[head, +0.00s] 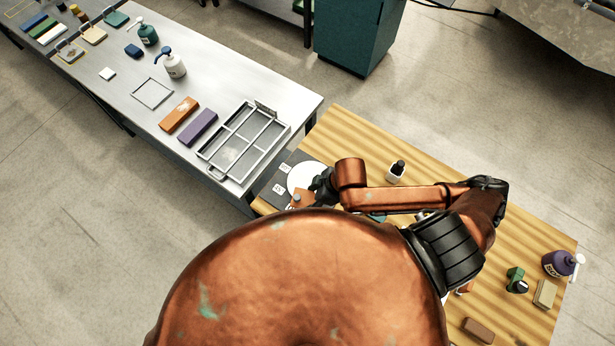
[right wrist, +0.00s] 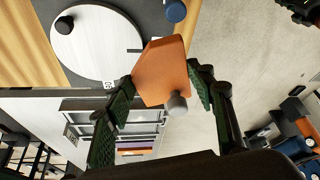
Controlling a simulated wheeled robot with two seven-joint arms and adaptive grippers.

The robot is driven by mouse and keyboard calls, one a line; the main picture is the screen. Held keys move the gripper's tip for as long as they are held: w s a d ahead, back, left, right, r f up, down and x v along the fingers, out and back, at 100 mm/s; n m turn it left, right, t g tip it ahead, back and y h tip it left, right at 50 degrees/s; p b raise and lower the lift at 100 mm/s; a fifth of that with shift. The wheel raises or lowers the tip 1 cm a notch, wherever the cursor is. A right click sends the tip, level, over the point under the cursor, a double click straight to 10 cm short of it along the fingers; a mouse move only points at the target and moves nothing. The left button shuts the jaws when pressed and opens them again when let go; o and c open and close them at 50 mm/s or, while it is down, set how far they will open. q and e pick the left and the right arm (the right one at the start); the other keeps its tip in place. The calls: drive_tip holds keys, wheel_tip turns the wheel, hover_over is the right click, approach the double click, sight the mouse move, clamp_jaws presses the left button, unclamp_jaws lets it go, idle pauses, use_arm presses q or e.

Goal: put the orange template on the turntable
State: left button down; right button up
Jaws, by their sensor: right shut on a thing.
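The orange template (right wrist: 160,68) is a flat angular piece with a grey knob. In the right wrist view my right gripper (right wrist: 163,82) is shut on it, with dark green fingers at either side. The turntable (right wrist: 98,62) is a white disc with a small black knob, on a dark base. The template overlaps the disc's edge in that view; I cannot tell its height above it. In the head view the turntable (head: 301,175) is at the wooden table's left end, with my right gripper (head: 318,190) at its right edge and the template (head: 303,198) partly hidden. My left gripper is not recognizable.
The wooden table (head: 352,140) also carries a small dark-capped bottle (head: 396,171), a purple pump bottle (head: 558,263) and some blocks. A grey metal table (head: 90,75) stands left, with a divided tray (head: 210,154) near the turntable. My arm and body hide much of the wooden table.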

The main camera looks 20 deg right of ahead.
drive_tip(key=shift+s+a+r, duration=0.1)
drive_tip(key=shift+s+r, duration=0.05)
drive_tip(key=shift+s, duration=0.3)
drive_tip(key=w+d+f+b, duration=0.2)
drive_tip(key=w+f+b, duration=0.15)
drive_tip(key=b, duration=0.25)
drive_tip(key=p, duration=0.1)
hover_over(307, 182)
drive_tip(key=s, duration=0.2)
drive_tip(key=f, duration=0.5)
drive_tip(key=shift+w+d+f, duration=0.15)
drive_tip(key=shift+w+d, duration=0.05)
drive_tip(key=shift+d, duration=0.2)
drive_tip(key=shift+w+d+f, duration=0.15)
drive_tip(key=shift+w+f, duration=0.15)
drive_tip(key=shift+f, duration=0.2)
drive_tip(key=shift+w+f+p, duration=0.1)
drive_tip(key=shift+f+p, duration=0.45)
drive_tip(key=shift+f, duration=1.1)
